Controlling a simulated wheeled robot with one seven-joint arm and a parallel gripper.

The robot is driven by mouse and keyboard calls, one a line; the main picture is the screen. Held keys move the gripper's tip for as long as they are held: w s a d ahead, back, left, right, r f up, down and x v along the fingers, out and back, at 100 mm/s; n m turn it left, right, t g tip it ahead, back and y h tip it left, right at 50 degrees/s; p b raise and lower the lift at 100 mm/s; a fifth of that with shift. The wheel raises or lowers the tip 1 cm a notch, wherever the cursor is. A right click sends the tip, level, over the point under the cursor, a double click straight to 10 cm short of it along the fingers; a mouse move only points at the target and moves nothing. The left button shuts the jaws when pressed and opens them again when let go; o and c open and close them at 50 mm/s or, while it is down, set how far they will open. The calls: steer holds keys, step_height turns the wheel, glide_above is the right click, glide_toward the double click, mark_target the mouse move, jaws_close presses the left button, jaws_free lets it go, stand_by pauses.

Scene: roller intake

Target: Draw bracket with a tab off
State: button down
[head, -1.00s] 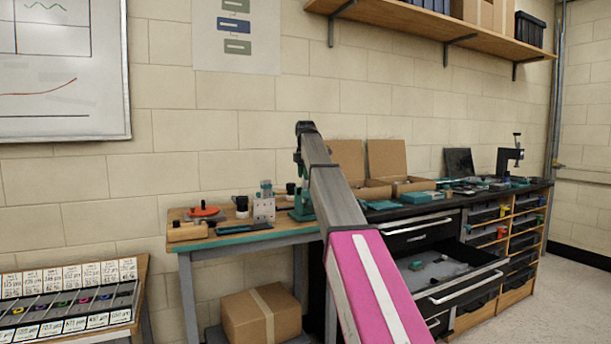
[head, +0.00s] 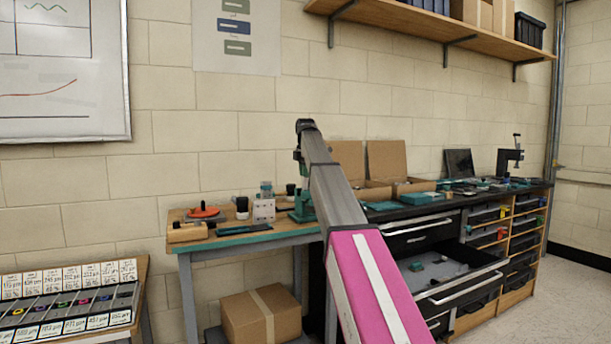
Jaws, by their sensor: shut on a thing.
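My arm reaches from the bottom edge up to a dark joint near the wall, and its far end is hidden behind it. My gripper is not visible. I cannot make out a bracket with a tab for certain. A pale grey block with holes (head: 264,210) stands on the wooden bench, with a teal part (head: 266,188) above it. An open drawer (head: 475,278) to the right of my arm holds a few small dark pieces (head: 416,266), too small to identify.
The wooden bench (head: 240,239) also carries an orange-red disc (head: 204,212) and a green press-like device (head: 302,205), partly behind my arm. A cardboard box (head: 262,315) sits below it. Open cartons (head: 386,160) stand on the dark counter. A rack of labelled slots (head: 75,305) is at lower left.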

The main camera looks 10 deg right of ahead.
steer(key=shift+r, duration=1.25)
steer(key=c, duration=1)
jaws_free()
